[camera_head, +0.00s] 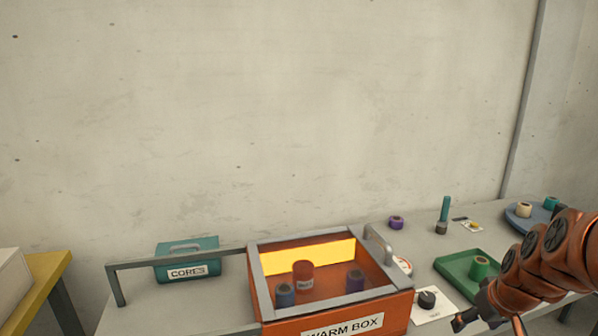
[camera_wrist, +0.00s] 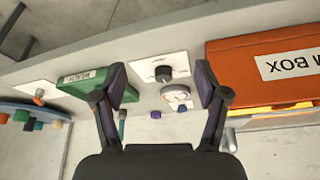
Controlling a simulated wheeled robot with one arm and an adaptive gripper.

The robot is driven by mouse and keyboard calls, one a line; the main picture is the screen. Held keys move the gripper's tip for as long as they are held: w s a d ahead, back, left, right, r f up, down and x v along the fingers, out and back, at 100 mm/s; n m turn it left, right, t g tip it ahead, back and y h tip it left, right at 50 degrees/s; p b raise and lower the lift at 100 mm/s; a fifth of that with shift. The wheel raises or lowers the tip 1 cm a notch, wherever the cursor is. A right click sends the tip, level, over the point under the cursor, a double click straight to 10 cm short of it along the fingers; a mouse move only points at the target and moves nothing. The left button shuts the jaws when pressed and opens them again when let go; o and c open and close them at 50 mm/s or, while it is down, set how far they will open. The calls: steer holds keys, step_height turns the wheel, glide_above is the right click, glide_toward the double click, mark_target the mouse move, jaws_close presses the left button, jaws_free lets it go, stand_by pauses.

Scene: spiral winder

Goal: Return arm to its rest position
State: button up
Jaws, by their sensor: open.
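My gripper (camera_head: 488,322) shows at the lower right of the head view, at the end of my copper-coloured arm. In the wrist view my gripper (camera_wrist: 160,90) has its two dark fingers spread wide with nothing between them that it holds. The head view shows the fingers in front of the table, near the black knob (camera_head: 427,299) on its white plate and touching nothing that I can make out. The wrist view appears upside down, with the knob (camera_wrist: 163,73) beyond the fingertips.
An orange warm box (camera_head: 398,303) holds several coloured rolls. A green tray (camera_head: 452,266) with a green roll stands right of it. A teal cores box (camera_head: 187,258) stands at left. A purple roll (camera_head: 396,222) and a teal post (camera_head: 445,207) stand behind. A blue round plate (camera_head: 515,222) is far right.

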steer(key=s+a+r+g+y+p, duration=0.1)
steer(key=s+a+r+g+p, duration=0.15)
steer(key=s+a, duration=0.4)
steer(key=s+a+r+g+p, duration=0.1)
steer(key=s+a+r+p, duration=0.3)
steer(key=a, duration=0.5)
steer(key=s+a+r+g+p, duration=0.1)
steer(key=s+a+r+p, duration=0.1)
steer(key=s, duration=0.5)
steer(key=s+a+r+g+p, duration=0.1)
steer(key=s+a+g+p, duration=0.1)
steer(key=s, duration=0.6)
steer(key=shift+a+r+h, duration=0.4)
steer(key=shift+a, duration=0.15)
